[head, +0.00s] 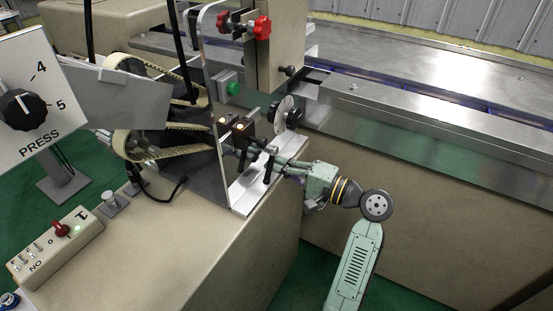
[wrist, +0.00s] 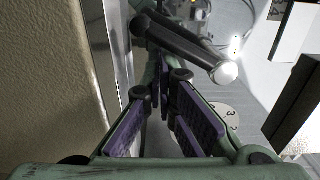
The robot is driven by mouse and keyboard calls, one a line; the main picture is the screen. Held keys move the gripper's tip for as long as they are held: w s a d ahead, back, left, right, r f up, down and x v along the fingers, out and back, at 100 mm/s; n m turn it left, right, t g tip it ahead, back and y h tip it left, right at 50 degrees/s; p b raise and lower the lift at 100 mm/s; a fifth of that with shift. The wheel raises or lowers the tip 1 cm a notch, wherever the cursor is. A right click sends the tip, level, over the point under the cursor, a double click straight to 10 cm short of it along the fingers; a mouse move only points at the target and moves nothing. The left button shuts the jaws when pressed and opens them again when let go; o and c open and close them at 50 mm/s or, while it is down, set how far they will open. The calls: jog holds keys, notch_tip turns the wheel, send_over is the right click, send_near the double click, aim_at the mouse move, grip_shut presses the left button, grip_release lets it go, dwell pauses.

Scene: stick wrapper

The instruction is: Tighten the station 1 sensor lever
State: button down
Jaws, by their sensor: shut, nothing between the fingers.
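My gripper (head: 279,168) reaches in from the right to the small sensor station on the machine's end. A dark lever with a rounded, bright end (wrist: 190,46) lies just beyond my fingertips in the wrist view; I take it to be the station 1 sensor lever. Small black handles (head: 268,167) show by my fingertips in the head view. My purple-padded fingers (wrist: 166,82) are shut and empty, with their tips close to the lever. I cannot tell whether they touch it. The lever's mount is partly hidden.
A clear upright panel (head: 223,125) stands left of my gripper. Dark blocks with lit lamps (head: 240,124) and a pale disc (head: 284,115) are close by. Red knobs (head: 262,27) sit above. A beige wall (wrist: 45,65) lies left in the wrist view.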

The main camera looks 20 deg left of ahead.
jog(key=shift+s+a+r, duration=0.1)
jog(key=shift+s, duration=0.3)
jog(key=shift+s+a+p, duration=0.1)
jog(key=shift+s+p, duration=0.2)
jog(key=shift+s, duration=0.15)
dwell(0.4)
jog(key=shift+s+r+p, duration=0.1)
jog(key=shift+s+p, duration=0.2)
jog(key=shift+s, duration=0.1)
